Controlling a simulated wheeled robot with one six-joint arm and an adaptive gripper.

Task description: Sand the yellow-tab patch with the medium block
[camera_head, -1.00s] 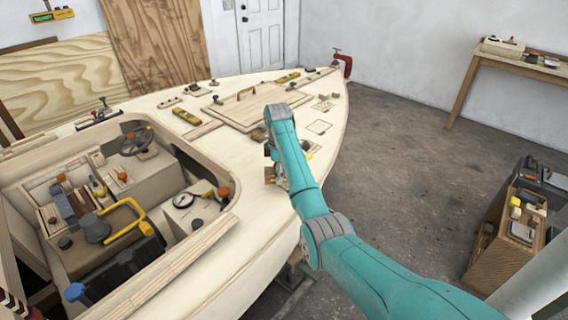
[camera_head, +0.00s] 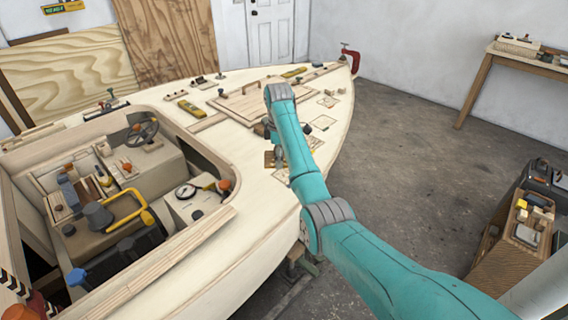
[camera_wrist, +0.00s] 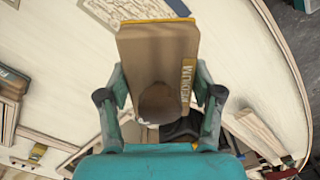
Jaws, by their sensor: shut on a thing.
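My gripper (camera_wrist: 160,92) is shut on the medium block (camera_wrist: 150,55), a brown block with a rounded knob, a yellow "MEDIUM" label and a yellow edge. The block is above or against the pale deck; the wrist view does not show which. In the head view my arm hides most of the gripper and the block. Outlined patches (camera_head: 323,122) lie on the deck around it. I cannot tell which one has the yellow tab.
A raised hatch (camera_head: 245,102) and a yellow tool (camera_head: 189,107) sit on the deck. A red clamp (camera_head: 350,62) grips the bow edge. The floor to the right is mostly clear.

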